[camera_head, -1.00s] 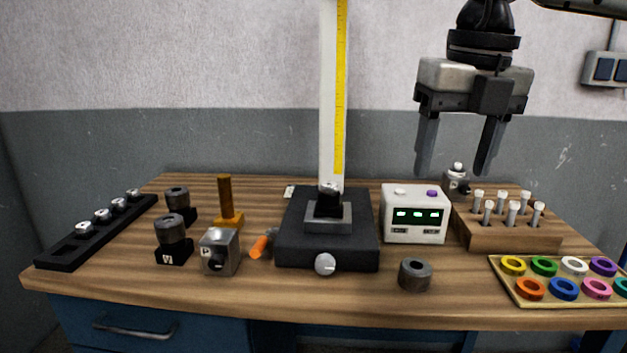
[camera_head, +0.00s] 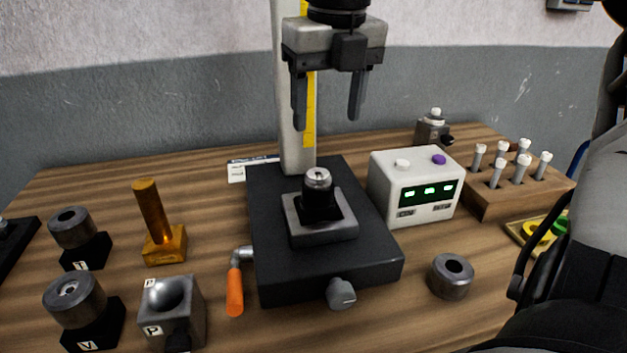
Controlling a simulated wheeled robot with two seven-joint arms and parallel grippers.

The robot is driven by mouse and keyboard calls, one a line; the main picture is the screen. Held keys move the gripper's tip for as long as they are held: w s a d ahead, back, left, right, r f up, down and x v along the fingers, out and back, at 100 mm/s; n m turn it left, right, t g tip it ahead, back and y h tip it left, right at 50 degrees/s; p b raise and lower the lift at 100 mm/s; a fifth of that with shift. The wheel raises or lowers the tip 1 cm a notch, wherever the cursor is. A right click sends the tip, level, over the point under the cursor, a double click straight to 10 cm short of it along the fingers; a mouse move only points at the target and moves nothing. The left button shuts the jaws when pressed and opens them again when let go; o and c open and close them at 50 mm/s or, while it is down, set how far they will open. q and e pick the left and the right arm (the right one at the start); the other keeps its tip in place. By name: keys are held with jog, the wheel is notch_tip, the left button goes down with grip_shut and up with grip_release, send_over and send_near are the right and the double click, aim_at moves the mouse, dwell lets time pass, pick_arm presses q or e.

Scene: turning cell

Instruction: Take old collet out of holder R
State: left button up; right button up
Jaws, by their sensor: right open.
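A black holder (camera_head: 320,207) stands upright in a grey square seat on the black base of the measuring stand. A silver collet-like piece (camera_head: 318,178) shows at its top. No letter R can be read on it, so I cannot confirm it is holder R. My right gripper (camera_head: 328,122) is open and empty, fingers pointing down, above this holder and apart from it. Two other dark holders stand at left, one marked V (camera_head: 76,304) and one further back (camera_head: 74,232). My left gripper is not in view.
The stand's white column (camera_head: 288,90) rises close behind my gripper. A white display box (camera_head: 414,188) and a loose grey ring (camera_head: 451,275) lie right of the stand. A brass post (camera_head: 152,215), an orange-handled tool (camera_head: 235,290) and a grey block marked P (camera_head: 185,300) are left.

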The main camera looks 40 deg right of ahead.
send_over(318, 173)
jog(key=f, duration=0.4)
jog(key=shift+s+d+f, duration=0.25)
jog(key=shift+s+f, duration=0.1)
jog(key=shift+s, duration=0.05)
jog(key=shift+w+a+f+p, duration=0.15)
jog(key=shift+f+p, duration=0.15)
jog(key=shift+f, duration=1.05)
jog(key=shift+w+a+f+p, duration=0.15)
jog(key=shift+f+p, duration=0.1)
jog(key=shift+f, duration=1.05)
jog(key=c, duration=1.1)
